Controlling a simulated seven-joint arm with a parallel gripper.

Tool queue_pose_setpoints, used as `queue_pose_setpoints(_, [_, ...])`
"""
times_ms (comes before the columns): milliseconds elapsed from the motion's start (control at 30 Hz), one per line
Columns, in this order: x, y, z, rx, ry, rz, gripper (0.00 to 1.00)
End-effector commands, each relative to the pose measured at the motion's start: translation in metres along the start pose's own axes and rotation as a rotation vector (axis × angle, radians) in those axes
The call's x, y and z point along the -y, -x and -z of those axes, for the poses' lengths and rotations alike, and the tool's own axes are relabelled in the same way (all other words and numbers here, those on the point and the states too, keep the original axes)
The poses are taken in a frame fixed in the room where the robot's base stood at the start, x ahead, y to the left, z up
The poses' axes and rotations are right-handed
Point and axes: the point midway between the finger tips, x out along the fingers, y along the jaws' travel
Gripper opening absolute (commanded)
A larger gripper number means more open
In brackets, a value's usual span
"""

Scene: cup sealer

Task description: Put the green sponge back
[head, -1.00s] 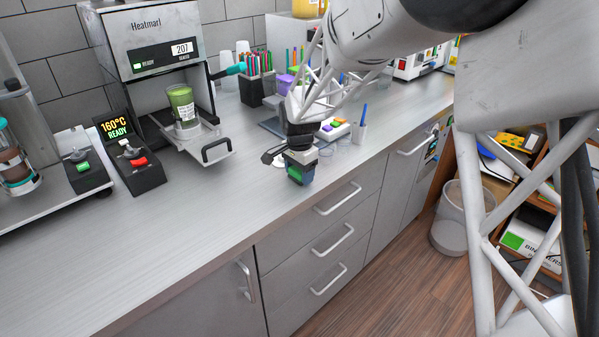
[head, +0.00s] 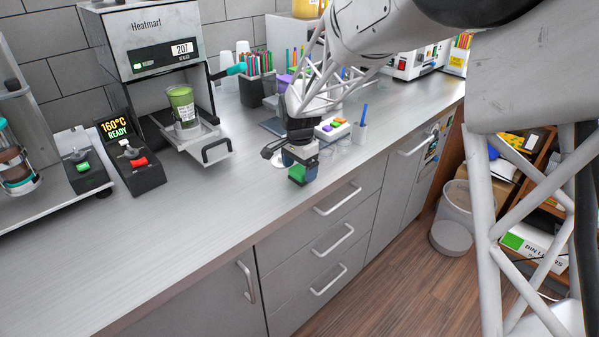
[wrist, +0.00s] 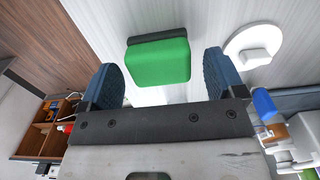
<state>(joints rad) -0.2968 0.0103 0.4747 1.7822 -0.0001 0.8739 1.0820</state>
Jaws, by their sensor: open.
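The green sponge (wrist: 160,62) has a dark backing along one side in the wrist view. It sits between and slightly beyond the tips of my open gripper (wrist: 162,75), with a gap to each blue finger. In the head view the sponge (head: 297,173) shows low at my gripper (head: 299,167), close to the counter's front edge. One finger hides part of it there. I cannot tell whether the fingertips touch the counter.
A white round piece with a square knob (wrist: 256,50) lies close beside the right finger. The sealer (head: 150,50) holds a green cup (head: 183,106). The counter (head: 190,215) is clear at front left.

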Motion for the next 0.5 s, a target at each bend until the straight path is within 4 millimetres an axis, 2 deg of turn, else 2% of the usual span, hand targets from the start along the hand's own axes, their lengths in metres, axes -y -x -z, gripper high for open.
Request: queue_pose_setpoints(500, [0.000,0.079,0.000,0.000,0.000,0.001,0.88])
